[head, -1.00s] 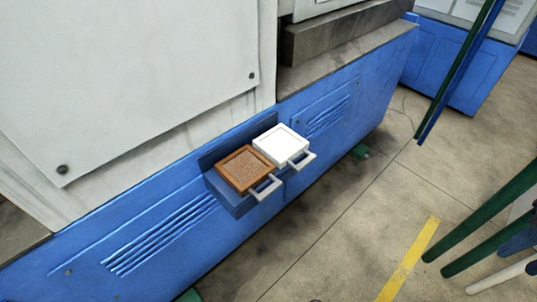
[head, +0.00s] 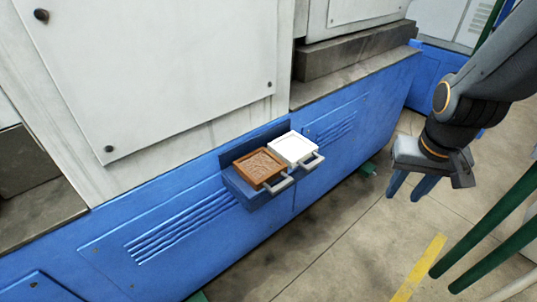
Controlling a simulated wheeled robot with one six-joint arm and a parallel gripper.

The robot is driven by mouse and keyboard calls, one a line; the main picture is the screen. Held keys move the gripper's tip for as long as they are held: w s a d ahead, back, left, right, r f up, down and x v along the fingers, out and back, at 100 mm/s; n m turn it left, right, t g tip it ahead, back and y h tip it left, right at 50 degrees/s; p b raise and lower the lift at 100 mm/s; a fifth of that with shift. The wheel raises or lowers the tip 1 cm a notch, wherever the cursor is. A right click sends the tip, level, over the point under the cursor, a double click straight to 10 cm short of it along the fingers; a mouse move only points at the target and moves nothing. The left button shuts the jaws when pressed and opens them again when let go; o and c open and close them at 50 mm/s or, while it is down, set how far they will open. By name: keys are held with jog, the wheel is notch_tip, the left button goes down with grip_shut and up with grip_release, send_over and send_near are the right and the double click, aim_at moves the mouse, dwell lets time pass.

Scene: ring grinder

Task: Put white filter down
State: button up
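The white filter (head: 293,148) is a flat square piece with a pale handle. It sits in the right half of a blue holder (head: 239,190) on the side of the machine. A brown filter (head: 258,168) with a similar handle sits beside it on the left. My gripper (head: 407,189) is at the right, well apart from the filters, pointing down over the floor. Its two blue fingers show a gap between them, and nothing is seen in them.
The blue and grey machine (head: 190,215) fills the left and middle. Green poles (head: 492,229) stand at the lower right. A yellow line (head: 421,266) runs along the floor. The floor in front of the holder is clear.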

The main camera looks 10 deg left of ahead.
jog(key=w+d+f+m+t+b, duration=0.1)
jog(key=w+f+t+b, duration=0.15)
jog(key=w, duration=0.55)
jog(key=w+d+f+t+b, duration=0.1)
jog(key=w+f+t, duration=0.15)
jog(key=w, duration=0.65)
jog(key=w+a+f+t+y+b, duration=0.1)
jog(key=w+a+f+y+b, duration=0.15)
jog(key=w, duration=0.25)
jog(key=w+a+f+t+y+b, duration=0.1)
jog(key=w+a+f+y+b, duration=0.15)
jog(key=w, duration=0.35)
jog(key=m+g+y+b, duration=0.1)
jog(key=g+y+b, duration=0.35)
jog(key=y, duration=0.85)
send_near(319, 164)
jog(key=a, duration=0.1)
jog(key=shift+g, duration=0.45)
jog(key=shift+w+p+x, duration=0.2)
jog(key=shift+p+x, duration=0.65)
jog(key=shift+x, duration=3)
jog(key=shift+r, duration=0.1)
grip_shut()
